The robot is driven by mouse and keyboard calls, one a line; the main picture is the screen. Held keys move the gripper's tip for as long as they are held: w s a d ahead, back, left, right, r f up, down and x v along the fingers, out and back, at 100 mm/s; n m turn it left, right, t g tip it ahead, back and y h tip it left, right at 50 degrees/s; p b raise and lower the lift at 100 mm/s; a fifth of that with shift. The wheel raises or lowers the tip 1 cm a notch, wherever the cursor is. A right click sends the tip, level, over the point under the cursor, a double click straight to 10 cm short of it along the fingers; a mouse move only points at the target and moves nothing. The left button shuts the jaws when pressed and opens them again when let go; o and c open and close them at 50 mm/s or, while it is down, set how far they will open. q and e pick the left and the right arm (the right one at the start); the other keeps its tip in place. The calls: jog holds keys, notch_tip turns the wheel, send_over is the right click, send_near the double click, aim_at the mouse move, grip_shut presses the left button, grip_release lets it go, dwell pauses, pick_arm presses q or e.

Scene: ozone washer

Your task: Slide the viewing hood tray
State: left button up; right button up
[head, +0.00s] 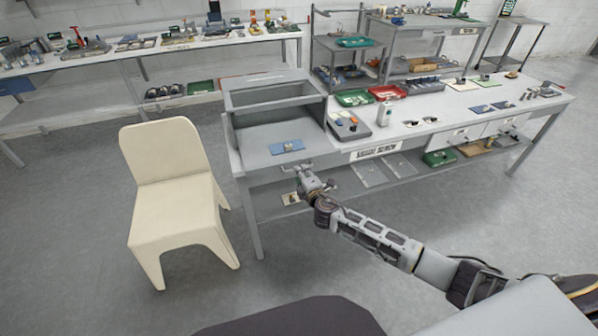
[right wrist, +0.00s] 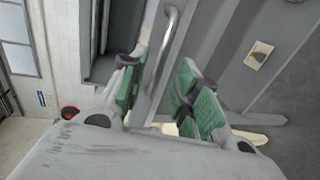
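The viewing hood (head: 275,93) is a grey open-framed box on the left end of the workbench. Its grey tray (head: 262,135) lies at the front below it, with a blue plate (head: 287,147) on top. My right gripper (head: 298,168) is at the tray's front edge. In the right wrist view its green-padded fingers (right wrist: 158,66) are spread. A metal bar handle (right wrist: 167,45) runs between them, nearer the left finger, with a gap to the right one. Whether the bar touches a finger is unclear. My left gripper is not in view.
A cream chair (head: 175,190) stands left of the workbench (head: 450,110). A lower shelf runs beneath. The floor in front is clear.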

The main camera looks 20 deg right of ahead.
jog(key=x, duration=0.3)
jog(key=shift+w, duration=0.25)
jog(key=c, duration=0.7)
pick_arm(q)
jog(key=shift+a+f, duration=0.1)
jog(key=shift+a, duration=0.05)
pick_arm(e)
grip_shut()
